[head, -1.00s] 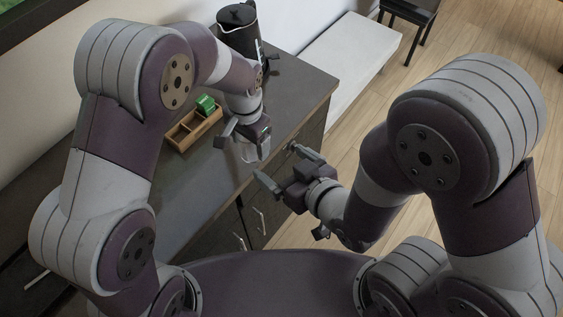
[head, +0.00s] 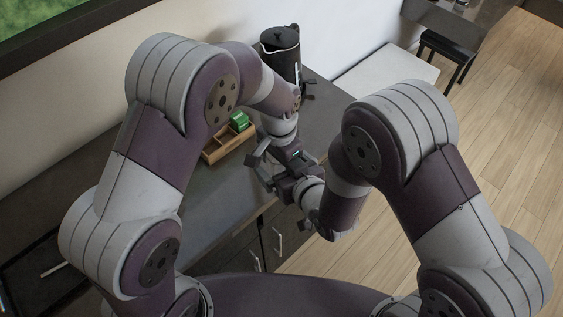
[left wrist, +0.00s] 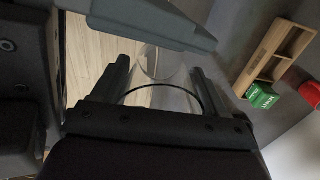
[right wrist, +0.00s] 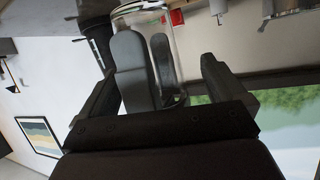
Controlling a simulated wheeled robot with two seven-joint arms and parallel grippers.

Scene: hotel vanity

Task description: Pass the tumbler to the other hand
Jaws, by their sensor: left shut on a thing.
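The tumbler is a clear glass, seen in the left wrist view (left wrist: 168,82) and in the right wrist view (right wrist: 147,22). My left gripper (left wrist: 160,68) is shut on it, one finger on each side of the glass. My right gripper (right wrist: 157,66) is open, its fingers spread wide on either side of the tumbler and the left fingers. A right-hand finger crosses the top of the left wrist view close to the glass. In the head view the two hands meet over the counter's front edge and mostly hide the tumbler.
A wooden divided caddy (head: 222,150) with a green box (head: 240,121) stands on the dark counter (head: 205,205) behind the hands. A black jug (head: 281,48) stands at the back. A red item (left wrist: 312,93) is beside the caddy. The counter front left of the hands is clear.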

